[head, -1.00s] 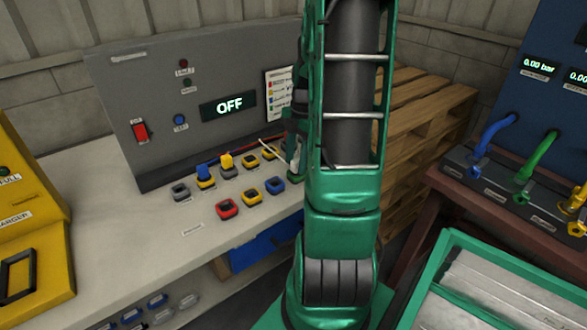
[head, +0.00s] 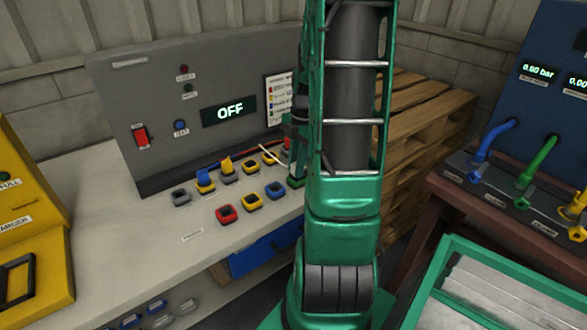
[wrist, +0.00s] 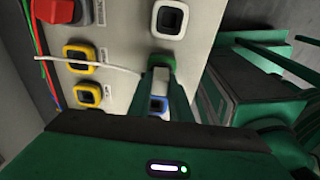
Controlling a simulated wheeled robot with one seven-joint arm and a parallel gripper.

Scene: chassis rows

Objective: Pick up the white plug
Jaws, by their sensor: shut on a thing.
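In the wrist view, my gripper (wrist: 162,70) is shut on the white plug (wrist: 160,82), a pale block between its two green fingers. A thin white cable (wrist: 105,66) runs from it to the left over the panel. A blue-rimmed socket (wrist: 157,105) shows between the fingers, but I cannot tell how far the plug is from the panel. In the head view, my gripper is mostly hidden behind my green arm, and only the white cable (head: 269,154) shows beside it; the plug cannot be made out there.
A white-rimmed socket (wrist: 170,19) and yellow sockets (wrist: 82,58) lie near the gripper. In the head view, a grey console (head: 165,110) reading OFF stands behind the sockets on the bench (head: 110,220). Wooden pallets (head: 410,130) are stacked to the right.

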